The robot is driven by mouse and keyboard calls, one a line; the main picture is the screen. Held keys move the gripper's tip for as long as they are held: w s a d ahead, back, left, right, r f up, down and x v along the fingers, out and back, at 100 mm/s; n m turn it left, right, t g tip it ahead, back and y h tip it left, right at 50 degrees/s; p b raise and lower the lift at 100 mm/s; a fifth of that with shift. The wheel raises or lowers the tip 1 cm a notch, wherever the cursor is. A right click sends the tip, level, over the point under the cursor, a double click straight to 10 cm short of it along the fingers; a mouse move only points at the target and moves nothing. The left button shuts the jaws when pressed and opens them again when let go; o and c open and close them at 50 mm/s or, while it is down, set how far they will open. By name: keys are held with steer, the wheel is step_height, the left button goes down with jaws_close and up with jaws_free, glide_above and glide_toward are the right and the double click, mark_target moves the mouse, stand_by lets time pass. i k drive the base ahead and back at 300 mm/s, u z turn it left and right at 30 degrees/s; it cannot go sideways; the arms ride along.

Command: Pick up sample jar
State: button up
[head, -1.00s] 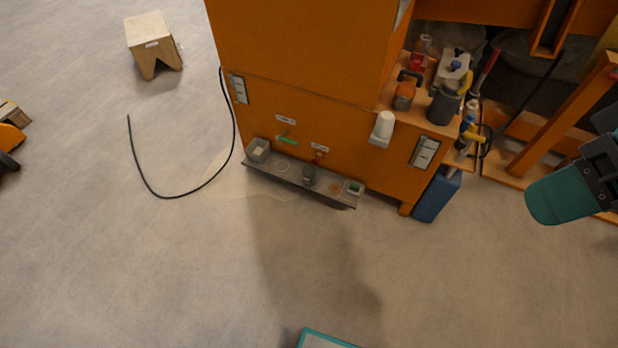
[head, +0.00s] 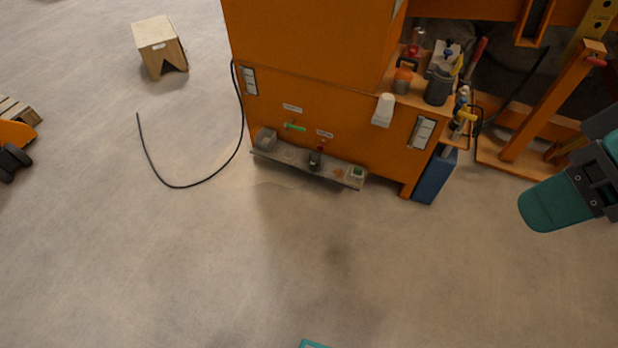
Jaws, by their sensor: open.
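A small grey-green jar (head: 315,160), which looks like the sample jar, stands upright near the middle of a narrow grey shelf (head: 285,161). The shelf sits low along the front of an orange machine cabinet (head: 310,55). The jar is small in the picture, so its lid and contents cannot be made out. Part of my teal arm shows at the right edge of the head view.
On the shelf, a grey box (head: 266,139) stands left and a small container with green inside (head: 357,172) right. A blue canister (head: 435,177) stands at the cabinet's right. A black cable (head: 160,178) lies left. Floor in front is clear.

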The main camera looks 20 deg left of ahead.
mark_target(315, 156)
steer(key=k, duration=0.7)
steer(key=u, duration=0.9)
steer(key=i, duration=0.65)
steer(key=u, duration=0.9)
steer(key=i, duration=1.5)
steer(key=z, duration=1.1)
steer(key=i, duration=0.75)
steer(key=z, duration=0.9)
